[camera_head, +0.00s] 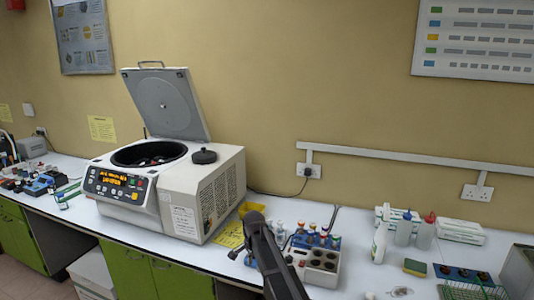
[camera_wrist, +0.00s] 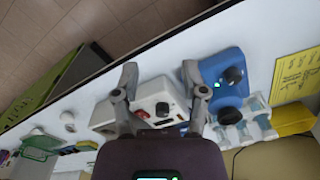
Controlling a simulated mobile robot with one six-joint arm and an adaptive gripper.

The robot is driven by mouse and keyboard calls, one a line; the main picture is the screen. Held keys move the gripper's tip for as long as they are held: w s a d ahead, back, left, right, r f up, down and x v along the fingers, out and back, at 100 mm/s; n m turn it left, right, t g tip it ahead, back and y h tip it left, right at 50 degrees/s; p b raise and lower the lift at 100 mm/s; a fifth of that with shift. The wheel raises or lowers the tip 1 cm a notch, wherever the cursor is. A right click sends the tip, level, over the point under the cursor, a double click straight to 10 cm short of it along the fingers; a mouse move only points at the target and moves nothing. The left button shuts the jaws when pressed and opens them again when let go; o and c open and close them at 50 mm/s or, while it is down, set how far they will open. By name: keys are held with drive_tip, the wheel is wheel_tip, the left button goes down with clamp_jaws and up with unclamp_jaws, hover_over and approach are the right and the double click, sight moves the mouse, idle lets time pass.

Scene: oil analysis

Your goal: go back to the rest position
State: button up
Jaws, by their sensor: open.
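In the wrist view my gripper (camera_wrist: 160,68) is open, its two grey fingers spread apart with nothing between them. Beyond the fingers lie a white box (camera_wrist: 157,91) with a dark round part and a blue device (camera_wrist: 222,68) with black knobs. The fingers overlap their edges in the picture; I cannot tell the height between them. In the head view my dark arm (camera_head: 270,258) reaches up from the bottom edge, in front of the bench just right of the centrifuge. The fingers cannot be made out there.
The white centrifuge (camera_head: 180,195) stands with its lid (camera_head: 165,103) open, left of my arm. A rack (camera_head: 318,268) with dark round holes and several small bottles are close on the right. Squeeze bottles (camera_head: 404,229) and a green wire rack (camera_head: 470,292) stand farther right.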

drive_tip(key=s+d+f+n+b, duration=0.4)
drive_tip(key=s+d, duration=0.6)
drive_tip(key=s, duration=0.2)
drive_tip(key=s+d+f+n+b, duration=0.5)
drive_tip(key=s+d, duration=0.6)
drive_tip(key=s, duration=0.1)
drive_tip(key=shift+s+d+f, duration=0.15)
drive_tip(key=shift+s+d, duration=0.05)
drive_tip(key=shift+s, duration=0.05)
